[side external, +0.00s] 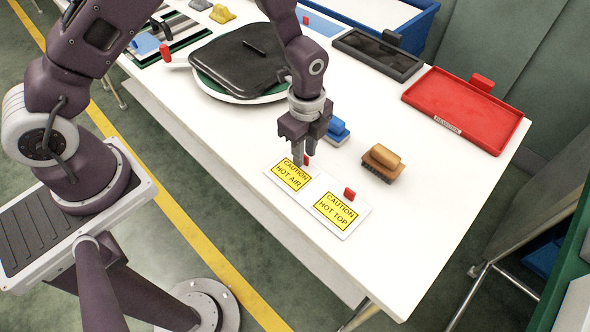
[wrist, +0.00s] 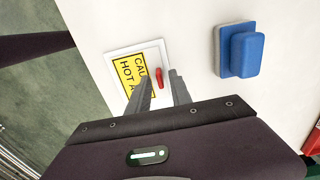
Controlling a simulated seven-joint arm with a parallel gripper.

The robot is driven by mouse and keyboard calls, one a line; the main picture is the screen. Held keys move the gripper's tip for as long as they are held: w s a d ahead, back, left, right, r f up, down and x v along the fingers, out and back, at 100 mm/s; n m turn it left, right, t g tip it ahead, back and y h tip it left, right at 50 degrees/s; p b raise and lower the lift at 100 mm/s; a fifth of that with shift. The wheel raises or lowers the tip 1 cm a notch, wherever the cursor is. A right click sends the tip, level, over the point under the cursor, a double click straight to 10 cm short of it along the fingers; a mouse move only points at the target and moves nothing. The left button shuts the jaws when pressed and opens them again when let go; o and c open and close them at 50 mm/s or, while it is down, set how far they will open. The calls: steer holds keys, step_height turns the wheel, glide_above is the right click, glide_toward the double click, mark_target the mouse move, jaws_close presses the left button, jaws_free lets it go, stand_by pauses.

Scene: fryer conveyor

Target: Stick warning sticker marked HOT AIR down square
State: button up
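The yellow HOT AIR sticker (side external: 293,174) lies on a white backing plate with a small red tab (side external: 307,160) at its far edge. In the wrist view the sticker (wrist: 129,72) is partly covered by a finger, and the red tab (wrist: 159,78) stands in the gap between my fingertips. My gripper (side external: 301,160) points down just above the far edge of the plate. Its fingers (wrist: 159,77) are apart and nothing is clamped between them. A second yellow sticker, HOT TOP (side external: 334,210), lies beside it to the right with its own red tab (side external: 349,193).
A blue-handled block (side external: 338,132) and a brown brush (side external: 383,162) stand close behind the stickers. A red tray (side external: 465,108) and a dark tray (side external: 377,54) lie farther back. A black pad (side external: 235,60) rests on a round board at the left. The table front is clear.

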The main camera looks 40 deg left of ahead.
jaws_close()
steer(key=shift+r, duration=0.1)
steer(key=shift+r, duration=3.4)
